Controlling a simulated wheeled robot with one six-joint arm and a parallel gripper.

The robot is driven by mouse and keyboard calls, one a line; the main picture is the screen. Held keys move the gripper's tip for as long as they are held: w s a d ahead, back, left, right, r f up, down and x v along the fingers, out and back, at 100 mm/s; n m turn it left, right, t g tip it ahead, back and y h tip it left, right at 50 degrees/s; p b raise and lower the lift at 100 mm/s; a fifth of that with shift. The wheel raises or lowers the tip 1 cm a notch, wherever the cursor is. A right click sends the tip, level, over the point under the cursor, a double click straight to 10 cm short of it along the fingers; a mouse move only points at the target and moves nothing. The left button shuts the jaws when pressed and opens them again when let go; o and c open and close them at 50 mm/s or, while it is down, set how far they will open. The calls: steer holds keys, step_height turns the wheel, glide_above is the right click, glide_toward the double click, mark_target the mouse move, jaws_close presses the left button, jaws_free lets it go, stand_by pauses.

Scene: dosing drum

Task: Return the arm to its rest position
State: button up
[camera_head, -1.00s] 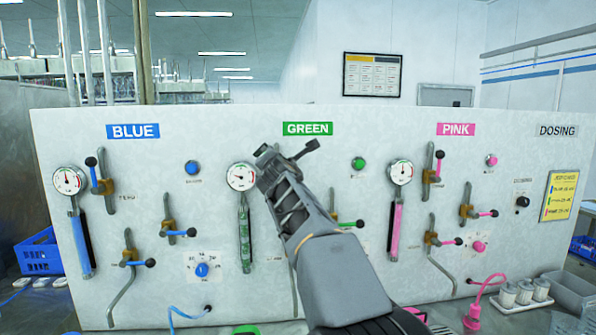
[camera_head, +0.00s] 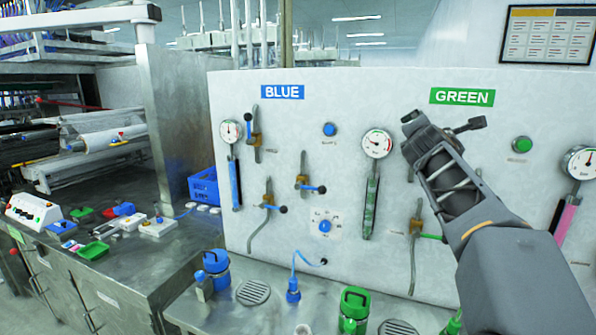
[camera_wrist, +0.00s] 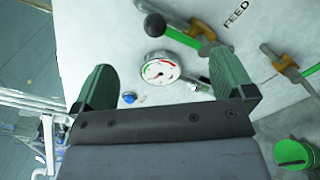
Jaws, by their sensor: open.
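My arm reaches up from the lower right in the head view, with my gripper (camera_head: 440,128) in front of the white panel (camera_head: 400,90), below the GREEN label (camera_head: 462,97). In the wrist view my gripper (camera_wrist: 172,90) has its two green fingers wide apart, with nothing between them but the panel behind. A round pressure gauge (camera_wrist: 160,69) shows between the fingers, apart from them. A green-handled valve lever with a dark knob (camera_wrist: 155,25) is above it. In the head view my arm hides part of the green section.
A steel bench (camera_head: 110,262) on the left carries small trays and a control box (camera_head: 32,212). A blue crate (camera_head: 204,187) stands beside the panel. A blue container (camera_head: 216,268) and a green container (camera_head: 354,308) stand on the ledge below the panel.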

steer(key=s+a+f+m+g+y, duration=0.1)
steer(key=s+f+m+g, duration=0.15)
steer(key=f+m, duration=0.45)
steer(key=s+f+m+g+y, duration=0.1)
steer(key=s+f+m+g, duration=0.15)
steer(key=f+m, duration=0.45)
steer(key=s+a+f+m+g+y, duration=0.3)
steer(key=s+a+f, duration=0.5)
steer(key=s+f, duration=0.2)
steer(key=s+a+f+m+g+y, duration=0.3)
steer(key=s+a+f, duration=0.5)
steer(key=s+f, duration=0.2)
steer(key=shift+s+f+m, duration=0.3)
steer(key=shift+s+f, duration=0.1)
steer(key=shift+s, duration=0.3)
steer(key=shift+a+r, duration=0.2)
steer(key=shift+r, duration=0.05)
steer(key=shift+c, duration=0.3)
